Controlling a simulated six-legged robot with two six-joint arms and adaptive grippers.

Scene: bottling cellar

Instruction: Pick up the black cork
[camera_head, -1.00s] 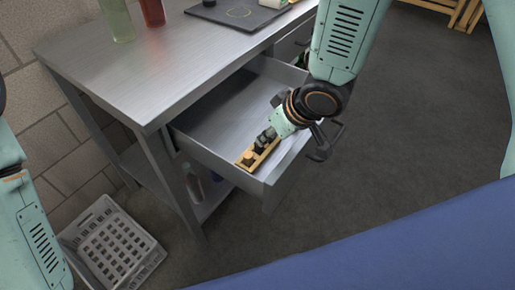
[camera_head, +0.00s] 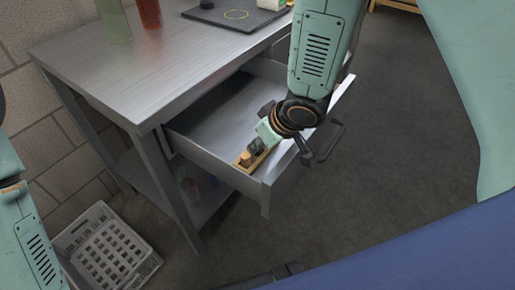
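A small wooden tray (camera_head: 243,167) lies in the front corner of the open metal drawer (camera_head: 205,148). A tan, cork-like piece (camera_head: 246,158) shows in it. My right gripper (camera_head: 256,149) reaches down over the tray, its fingers at or just above the contents. The fingers are small and dark, and I cannot tell whether they are open or closed on anything. I cannot make out a black cork in the tray; the gripper covers part of it. My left arm shows at the left edge, and its gripper is not in view.
The metal workbench (camera_head: 110,60) carries a green bottle (camera_head: 114,20), a red bottle (camera_head: 150,12) and a dark mat (camera_head: 235,14) with a small black object (camera_head: 207,3). A grey crate (camera_head: 105,248) stands on the floor. The drawer handle (camera_head: 331,141) sticks out near my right arm.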

